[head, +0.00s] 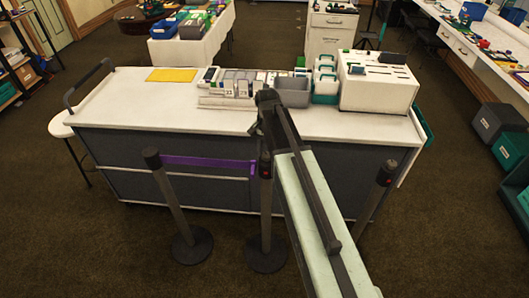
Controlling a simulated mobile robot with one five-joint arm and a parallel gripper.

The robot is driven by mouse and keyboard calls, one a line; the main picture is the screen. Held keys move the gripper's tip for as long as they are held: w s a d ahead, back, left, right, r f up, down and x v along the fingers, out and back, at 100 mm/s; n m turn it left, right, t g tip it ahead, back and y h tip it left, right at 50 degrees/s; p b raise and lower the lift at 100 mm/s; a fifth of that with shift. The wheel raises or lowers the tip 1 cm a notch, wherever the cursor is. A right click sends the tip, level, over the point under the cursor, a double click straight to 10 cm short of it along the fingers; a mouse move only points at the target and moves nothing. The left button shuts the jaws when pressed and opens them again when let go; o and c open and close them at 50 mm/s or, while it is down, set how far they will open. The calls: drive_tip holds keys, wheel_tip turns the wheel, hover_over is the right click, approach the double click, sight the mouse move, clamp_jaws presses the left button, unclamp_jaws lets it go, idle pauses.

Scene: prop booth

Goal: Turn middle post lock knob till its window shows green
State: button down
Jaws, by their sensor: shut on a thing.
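The middle post (265,205) stands upright on a round black base in front of the counter. A small red mark shows near its top, at its lock window (265,171); I see no green there. My gripper (262,146) points down at the post's top and is shut on the lock knob, which the dark jaws mostly hide. A purple belt (208,164) runs from the left post (171,205) to the middle post. The right post (377,192) also shows a red mark near its top, and my arm covers part of the space between.
A white-topped counter (140,105) stands right behind the posts, with card boxes (232,85), a grey bin (293,92) and a white box (375,90) on it. Carpet is free at the front left. Grey and teal crates (497,122) stand at right.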

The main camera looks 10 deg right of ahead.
drive_tip(key=n, duration=0.6)
drive_tip(key=shift+w, duration=0.2)
drive_tip(key=n, duration=0.6)
drive_tip(key=shift+n, duration=0.3)
drive_tip(key=c, duration=0.9)
unclamp_jaws()
drive_tip(key=shift+w+f, duration=0.1)
